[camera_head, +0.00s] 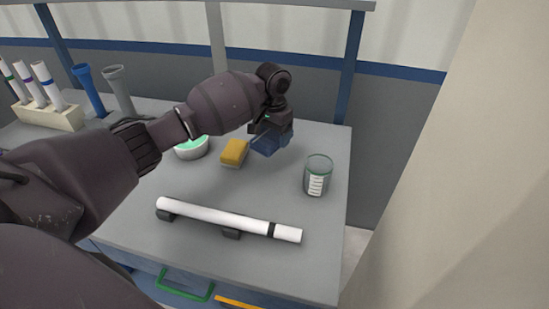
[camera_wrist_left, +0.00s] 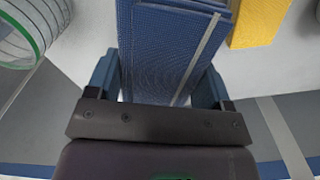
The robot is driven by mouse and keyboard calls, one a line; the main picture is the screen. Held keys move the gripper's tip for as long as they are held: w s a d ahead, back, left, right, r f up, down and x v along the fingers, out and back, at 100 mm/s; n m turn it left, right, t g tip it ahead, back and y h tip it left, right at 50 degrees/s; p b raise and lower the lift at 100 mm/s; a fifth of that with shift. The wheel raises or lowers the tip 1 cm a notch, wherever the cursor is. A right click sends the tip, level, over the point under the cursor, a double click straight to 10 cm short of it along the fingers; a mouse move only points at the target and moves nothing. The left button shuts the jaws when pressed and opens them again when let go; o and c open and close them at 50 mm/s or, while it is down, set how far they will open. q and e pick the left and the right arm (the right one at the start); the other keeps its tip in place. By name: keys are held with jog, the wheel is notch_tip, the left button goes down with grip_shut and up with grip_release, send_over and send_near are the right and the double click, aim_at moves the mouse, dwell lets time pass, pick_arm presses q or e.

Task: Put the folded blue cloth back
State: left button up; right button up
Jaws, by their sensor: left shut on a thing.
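The folded blue cloth (camera_head: 266,146) is at the back right of the grey table, just right of the yellow sponge in the head view. My left gripper (camera_head: 270,132) points down over it and partly hides it. In the left wrist view the cloth (camera_wrist_left: 165,45) lies between the two fingers of the left gripper (camera_wrist_left: 160,82), which is shut on it. A pale stripe runs along the cloth. I cannot tell whether the cloth touches the table. My right gripper is not in view.
A yellow sponge (camera_head: 234,152) is close by the cloth, with a green-filled bowl (camera_head: 192,149) to its left. A glass beaker (camera_head: 318,175) stands right. A white pipe (camera_head: 215,216) lies on dark supports in front. A rack (camera_head: 60,118) holds pipes at left.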

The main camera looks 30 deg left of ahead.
aim_at(273, 163)
pick_arm(q)
jog(key=shift+f, duration=1.55)
notch_tip(273, 163, down, 5)
jog(key=shift+r+b, duration=0.1)
jog(key=shift+b, duration=0.75)
jog(key=shift+f, duration=0.4)
jog(key=shift+r, duration=0.15)
jog(key=o, duration=0.4)
jog(key=shift+c, duration=0.2)
jog(key=o, duration=0.5)
jog(key=shift+c, duration=0.2)
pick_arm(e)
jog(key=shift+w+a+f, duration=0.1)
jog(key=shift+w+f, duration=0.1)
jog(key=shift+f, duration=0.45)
